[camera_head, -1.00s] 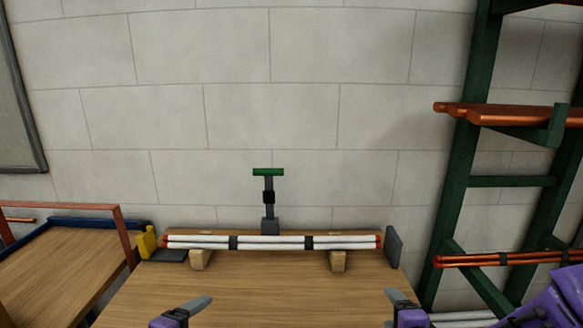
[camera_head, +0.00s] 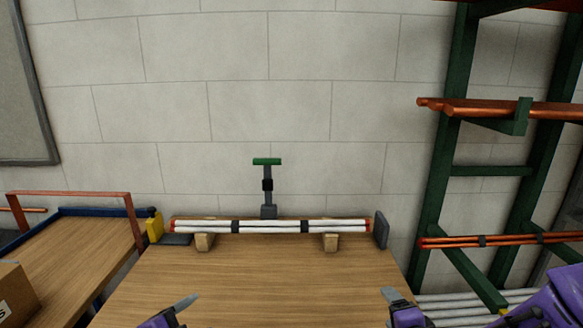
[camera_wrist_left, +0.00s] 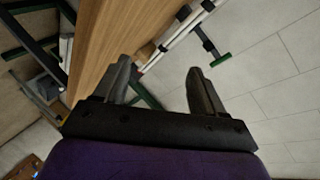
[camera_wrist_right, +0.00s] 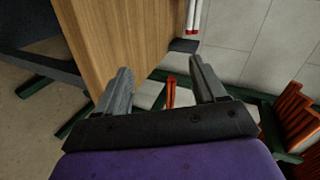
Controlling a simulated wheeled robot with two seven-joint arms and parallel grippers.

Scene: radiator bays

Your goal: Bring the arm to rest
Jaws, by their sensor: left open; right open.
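My right gripper (camera_head: 393,296) shows low at the right of the head view, in front of the bench. Its two fingers stand apart with nothing between them in the right wrist view (camera_wrist_right: 162,72). My left gripper (camera_head: 186,302) shows at the lower edge of the head view, left of centre. It is open and empty in the left wrist view (camera_wrist_left: 158,72). Neither gripper touches anything that I can see. The bundle of white pipes (camera_head: 270,226) with red ends and dark straps lies across two wooden blocks (camera_head: 205,242) at the back of the wooden bench (camera_head: 265,280).
A green-topped clamp post (camera_head: 267,185) stands behind the pipes. A side table (camera_head: 70,255) with a brown box (camera_head: 14,295) stands left. A green rack (camera_head: 436,190) with copper pipes (camera_head: 500,107) stands right. The bench top before the pipes is clear.

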